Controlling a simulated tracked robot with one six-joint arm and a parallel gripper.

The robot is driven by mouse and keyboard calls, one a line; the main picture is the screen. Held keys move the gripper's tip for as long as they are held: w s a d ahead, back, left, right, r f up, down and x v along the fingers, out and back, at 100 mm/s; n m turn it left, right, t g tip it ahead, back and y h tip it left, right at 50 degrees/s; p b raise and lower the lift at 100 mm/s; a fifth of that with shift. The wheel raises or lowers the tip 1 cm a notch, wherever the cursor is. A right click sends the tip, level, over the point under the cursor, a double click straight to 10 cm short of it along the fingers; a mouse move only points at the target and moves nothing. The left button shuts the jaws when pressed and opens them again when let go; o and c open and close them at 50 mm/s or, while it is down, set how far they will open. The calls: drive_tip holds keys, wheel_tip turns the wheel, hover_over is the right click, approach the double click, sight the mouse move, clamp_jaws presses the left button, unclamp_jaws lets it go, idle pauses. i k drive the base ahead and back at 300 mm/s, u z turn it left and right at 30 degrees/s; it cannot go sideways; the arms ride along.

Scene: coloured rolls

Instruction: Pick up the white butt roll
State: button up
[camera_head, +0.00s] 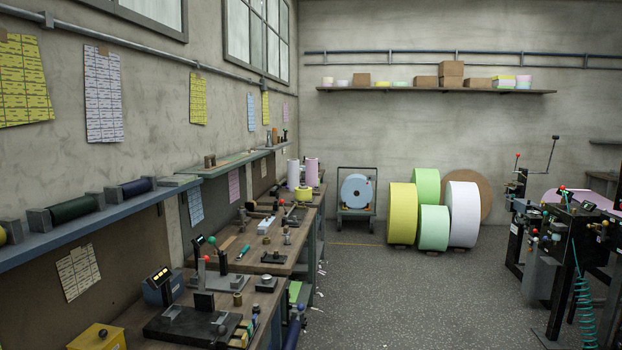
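Several white rolls are in view, and I cannot tell which is the butt roll. A large white roll (464,214) stands on its edge on the floor by the back wall. A slim white roll (293,174) stands upright at the far end of the left workbench, beside a pink roll (311,171). Small whitish rolls (342,83) sit at the left end of the high back shelf, too small to make out clearly. My gripper is not in view.
Workbenches (262,262) with tools line the left wall, under a narrow shelf (95,222). A blue roll (354,190) sits on a cart at the back. Yellow (402,213) and green (433,228) rolls stand beside the large white one. Machinery (560,250) is at right. The middle floor (400,295) is clear.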

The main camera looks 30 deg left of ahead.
sight(293, 165)
drive_tip(key=u, duration=0.65)
drive_tip(key=i, duration=3.25)
